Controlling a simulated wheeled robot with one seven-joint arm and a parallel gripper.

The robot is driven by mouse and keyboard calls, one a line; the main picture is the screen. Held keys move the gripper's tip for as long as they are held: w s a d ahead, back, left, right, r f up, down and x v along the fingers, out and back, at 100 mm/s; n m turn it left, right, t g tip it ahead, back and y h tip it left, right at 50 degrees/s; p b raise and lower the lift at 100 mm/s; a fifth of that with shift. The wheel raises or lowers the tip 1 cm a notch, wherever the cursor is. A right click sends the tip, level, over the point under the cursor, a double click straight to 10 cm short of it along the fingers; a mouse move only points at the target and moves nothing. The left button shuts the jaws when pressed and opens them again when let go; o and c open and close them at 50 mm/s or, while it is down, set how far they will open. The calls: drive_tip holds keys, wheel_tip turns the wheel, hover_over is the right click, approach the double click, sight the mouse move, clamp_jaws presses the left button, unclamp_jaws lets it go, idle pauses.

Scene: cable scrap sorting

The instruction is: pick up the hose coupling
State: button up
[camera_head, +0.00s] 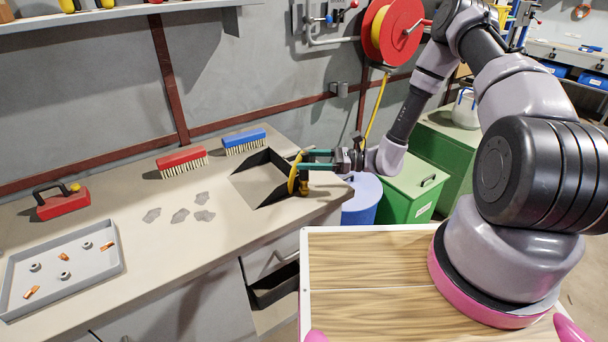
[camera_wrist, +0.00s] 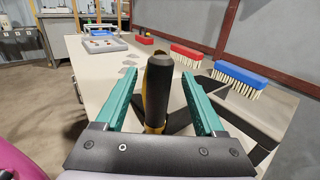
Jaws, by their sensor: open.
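My gripper (camera_head: 305,166) is open above the right end of the bench, by the square opening; its teal fingers also show in the wrist view (camera_wrist: 157,98). A black-and-yellow upright handle (camera_wrist: 156,95) stands between the fingers, with clear gaps at both sides. In the head view a yellow piece (camera_head: 293,173) shows at the fingertips. I cannot tell whether either is the hose coupling. Small grey ring-like parts (camera_head: 64,275) and copper-coloured pieces (camera_head: 31,292) lie in a grey tray (camera_head: 75,292) at the far left, away from my gripper.
A square opening (camera_head: 262,178) with black flaps is in the bench top. A blue brush (camera_head: 243,137), a red brush (camera_head: 181,157) and a red tool (camera_head: 63,204) stand along the back. Several flat grey scraps (camera_head: 180,215) lie mid-bench. A green bin (camera_head: 415,188) is at right.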

drive_tip(key=shift+a+r, duration=0.1)
drive_tip(key=shift+a, duration=1.9)
clamp_jaws()
